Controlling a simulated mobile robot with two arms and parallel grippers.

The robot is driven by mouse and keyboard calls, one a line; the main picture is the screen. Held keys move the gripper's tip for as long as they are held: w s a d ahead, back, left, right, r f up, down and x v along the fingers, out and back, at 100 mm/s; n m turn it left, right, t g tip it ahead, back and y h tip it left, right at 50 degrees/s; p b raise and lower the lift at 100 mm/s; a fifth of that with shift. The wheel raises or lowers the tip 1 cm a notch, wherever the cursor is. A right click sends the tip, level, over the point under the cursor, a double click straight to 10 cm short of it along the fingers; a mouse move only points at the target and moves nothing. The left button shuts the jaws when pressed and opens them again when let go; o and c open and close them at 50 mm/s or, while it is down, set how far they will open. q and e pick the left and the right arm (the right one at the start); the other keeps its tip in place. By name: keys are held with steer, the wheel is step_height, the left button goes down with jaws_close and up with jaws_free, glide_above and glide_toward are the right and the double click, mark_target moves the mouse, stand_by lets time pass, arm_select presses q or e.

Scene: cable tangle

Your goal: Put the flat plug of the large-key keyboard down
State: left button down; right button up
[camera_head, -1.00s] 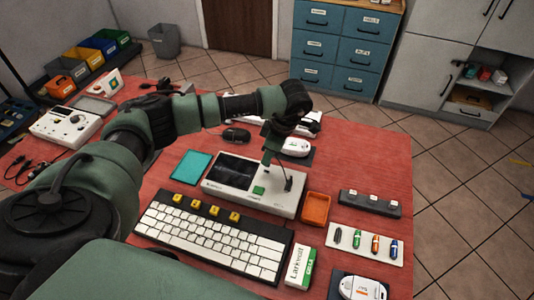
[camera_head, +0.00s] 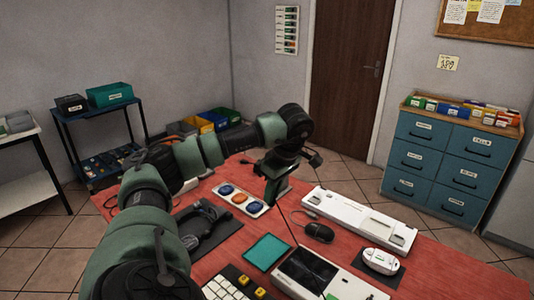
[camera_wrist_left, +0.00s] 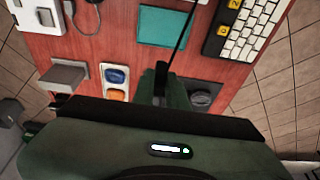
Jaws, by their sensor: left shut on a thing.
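The large-key keyboard (camera_head: 228,287), with white and yellow keys, is cut off at the bottom of the head view; it also shows at the upper right of the left wrist view (camera_wrist_left: 245,28). My left gripper (camera_head: 272,200) points down over the back of the red table, close to the button panel. It is shut on the keyboard's plug, which is mostly hidden between the fingers. A thin dark cable (camera_head: 289,226) runs from the gripper toward the front; it also shows in the left wrist view (camera_wrist_left: 182,38). My right gripper is not in view.
The panel with blue and orange buttons (camera_head: 262,208) lies beside the gripper.

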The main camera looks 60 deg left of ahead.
arm_select(q)
steer(key=shift+s+a+r, duration=0.3)
steer(key=shift+a, duration=0.15)
steer(key=shift+s+f, duration=0.1)
steer(key=shift+f, duration=0.2)
steer(key=d+p+x, duration=0.1)
steer(key=x, duration=0.5)
steer(key=d+x, duration=0.1)
steer(key=x, duration=0.5)
steer(key=w+d+f+p+x, duration=0.1)
steer(key=d+x, duration=0.1)
steer(key=x, duration=0.4)
steer(key=shift+w+d+f+p, duration=0.1)
steer(key=shift+p, duration=0.25)
steer(key=shift+f, duration=0.25)
steer(key=shift+f, duration=0.15)
steer(key=c, duration=1.4)
jaws_free()
steer(key=shift+c, duration=0.2)
